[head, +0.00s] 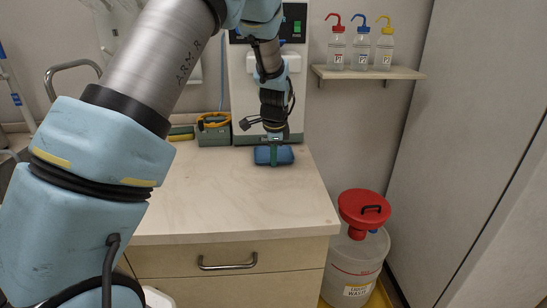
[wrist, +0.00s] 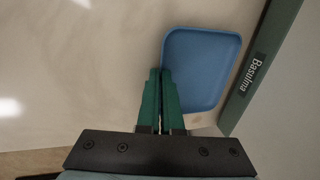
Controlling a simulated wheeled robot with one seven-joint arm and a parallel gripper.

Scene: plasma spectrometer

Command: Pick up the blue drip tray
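The blue drip tray (head: 262,156) is a shallow, rounded tray at the back of the counter, at the foot of the white instrument. In the wrist view, the tray (wrist: 205,70) lies beside a dark green strip marked "Basulma". My gripper (head: 274,160) points down at the tray's near edge. In the wrist view, my gripper's green fingers (wrist: 160,75) are nearly together at the tray's left rim, one finger outside and one over the inside. The gripper looks shut on this rim. I cannot tell whether the tray is clear of the counter.
The wooden counter (head: 230,205) is mostly clear in front. A green-grey box with an orange rim (head: 213,130) stands left of the tray. The instrument (head: 235,75) rises behind. Wash bottles (head: 361,48) stand on a shelf (head: 370,72). A red-lidded waste container (head: 356,255) stands at right.

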